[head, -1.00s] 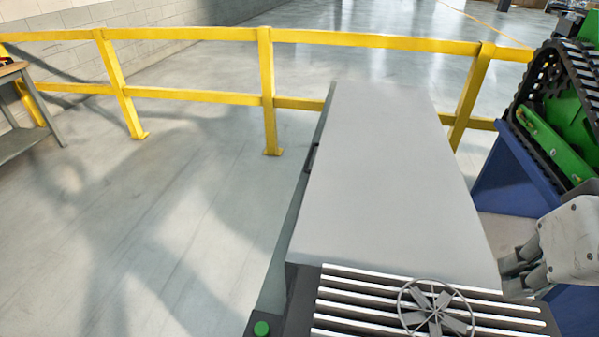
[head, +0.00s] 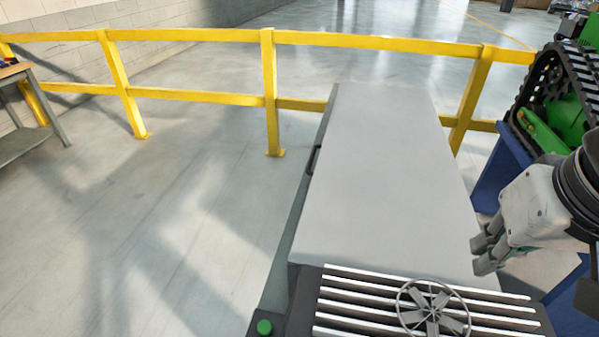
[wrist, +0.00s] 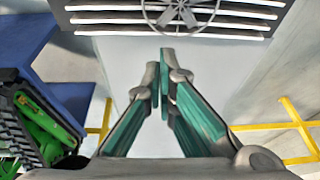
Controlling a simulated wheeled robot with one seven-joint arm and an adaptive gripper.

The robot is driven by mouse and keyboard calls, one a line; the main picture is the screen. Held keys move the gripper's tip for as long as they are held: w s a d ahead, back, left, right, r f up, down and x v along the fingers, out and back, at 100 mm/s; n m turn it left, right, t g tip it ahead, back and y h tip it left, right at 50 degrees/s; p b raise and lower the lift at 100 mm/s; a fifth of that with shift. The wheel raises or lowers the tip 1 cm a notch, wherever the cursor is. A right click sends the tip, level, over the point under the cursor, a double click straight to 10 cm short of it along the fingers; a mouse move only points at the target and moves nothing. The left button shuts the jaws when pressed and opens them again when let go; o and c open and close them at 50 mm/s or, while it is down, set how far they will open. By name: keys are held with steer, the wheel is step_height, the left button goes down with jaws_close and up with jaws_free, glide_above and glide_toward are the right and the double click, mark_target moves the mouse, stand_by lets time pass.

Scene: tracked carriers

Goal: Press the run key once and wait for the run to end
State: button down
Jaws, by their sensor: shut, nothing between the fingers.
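A round green key (head: 264,327) sits on the dark left front corner of the grey machine (head: 385,180), at the bottom of the head view. No lettering on it can be read, and the wrist view does not show it. My gripper (head: 481,258) is at the right side of the machine, across the slatted top from the green key and well apart from it. Its fingers are shut and empty. In the wrist view the fingertips (wrist: 167,57) are together and point toward the slatted end of the machine.
A spoked fan wheel (head: 433,308) lies over the white slats (head: 350,301). A green tracked carrier (head: 566,115) stands on a blue support (head: 503,172) at right. A yellow railing (head: 190,97) runs behind the machine.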

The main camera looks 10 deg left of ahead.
steer(key=w+a+f+g+p, duration=0.1)
steer(key=a+f+p, duration=0.1)
steer(key=a, duration=0.5)
steer(key=w+a+f+g+p, duration=0.1)
steer(key=a+f+p, duration=0.2)
steer(key=a, duration=0.5)
steer(key=w+a+f+g+p, duration=0.1)
steer(key=a+f+p, duration=0.1)
steer(key=a, duration=0.6)
steer(key=shift+f, duration=0.4)
steer(key=p, duration=0.2)
glide_above(262, 328)
step_height(262, 328, down, 6)
steer(key=shift+g+h, duration=0.3)
steer(key=shift+g, duration=0.1)
step_height(262, 328, down, 14)
steer(key=b, duration=1)
steer(key=shift+r+b, duration=0.15)
steer(key=shift+b, duration=0.15)
